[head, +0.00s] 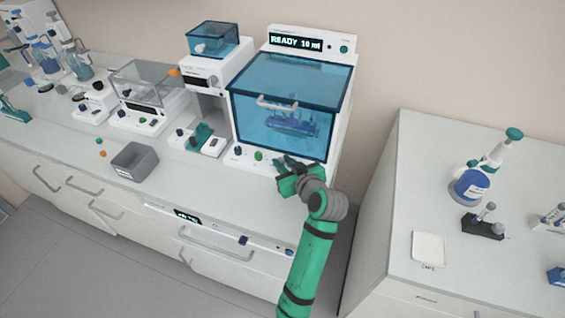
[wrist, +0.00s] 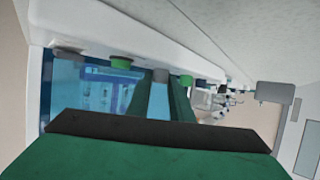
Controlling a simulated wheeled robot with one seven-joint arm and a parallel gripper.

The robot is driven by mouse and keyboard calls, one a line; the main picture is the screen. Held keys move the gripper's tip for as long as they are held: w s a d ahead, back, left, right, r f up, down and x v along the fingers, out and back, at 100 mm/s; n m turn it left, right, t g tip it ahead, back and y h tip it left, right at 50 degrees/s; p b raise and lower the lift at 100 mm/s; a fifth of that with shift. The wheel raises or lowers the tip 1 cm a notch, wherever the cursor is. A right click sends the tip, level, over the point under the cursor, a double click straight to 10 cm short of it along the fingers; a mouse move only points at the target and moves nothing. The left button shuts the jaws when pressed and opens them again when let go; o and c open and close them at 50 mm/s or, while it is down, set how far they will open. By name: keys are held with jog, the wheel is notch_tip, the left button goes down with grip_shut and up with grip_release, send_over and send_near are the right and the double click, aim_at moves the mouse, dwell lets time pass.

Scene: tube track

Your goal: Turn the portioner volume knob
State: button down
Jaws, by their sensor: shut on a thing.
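The portioner (head: 338,75) is a white machine with a blue clear cover and a display reading "READY 10 ml". A dark knob (head: 238,151) and a green one (head: 258,156) show on its lower front. My gripper (head: 284,172) is at the right part of this front strip and hides what is there. In the wrist view, the two green fingers of my gripper (wrist: 161,92) are shut on a grey knob (wrist: 160,75), one finger on each side. A green knob (wrist: 121,62) and a dark one (wrist: 68,52) are on one side. No knob labels can be read.
Another green knob (wrist: 186,80) lies close beside the fingers in the wrist view. The cover's handle (head: 277,104) is above my gripper. A grey bin (head: 135,161) and smaller devices stand left on the bench. A separate counter (head: 390,190) is to the right.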

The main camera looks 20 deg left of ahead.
jog(key=shift+s+a+m+t+h, duration=0.1)
jog(key=shift+s+m+t+h, duration=0.05)
jog(key=shift+m+t+h, duration=0.5)
jog(key=shift+s+a+m+t+h, duration=0.1)
jog(key=shift+m+t+h, duration=0.35)
jog(key=shift+m+h, duration=0.4)
jog(key=shift+a+m+t+h, duration=0.2)
jog(key=shift+m+t+h, duration=0.15)
jog(key=shift+m+h, duration=0.8)
jog(key=shift+a+m+t+h, duration=0.2)
jog(key=shift+m+t+h, duration=0.15)
jog(key=shift+m+h, duration=0.8)
jog(key=shift+h, duration=0.3)
jog(key=c, duration=1.6)
grip_release()
jog(key=v, duration=1.1)
jog(key=shift+a, duration=0.1)
jog(key=shift+w, duration=0.1)
